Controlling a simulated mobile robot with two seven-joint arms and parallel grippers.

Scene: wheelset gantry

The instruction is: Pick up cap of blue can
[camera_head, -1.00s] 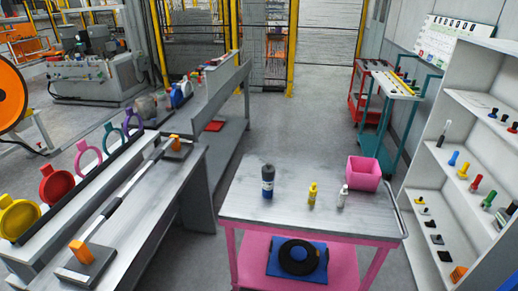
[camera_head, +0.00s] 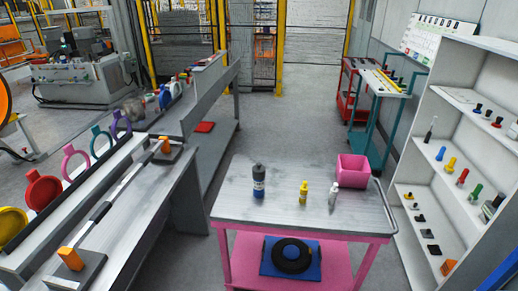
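A blue can (camera_head: 259,185) stands upright on the grey top of the pink cart (camera_head: 240,207), towards its left side. Its dark cap (camera_head: 258,167) sits on top of it. A small yellow bottle (camera_head: 303,194) and a small white bottle (camera_head: 333,195) stand to the right of the can. Neither of my grippers shows in the head view.
A pink bin (camera_head: 353,171) stands at the cart's back right corner. A blue mat with a black ring (camera_head: 292,256) lies on the lower shelf. A long grey bench (camera_head: 150,200) is at left, a white shelf unit (camera_head: 465,125) at right. Floor behind the cart is clear.

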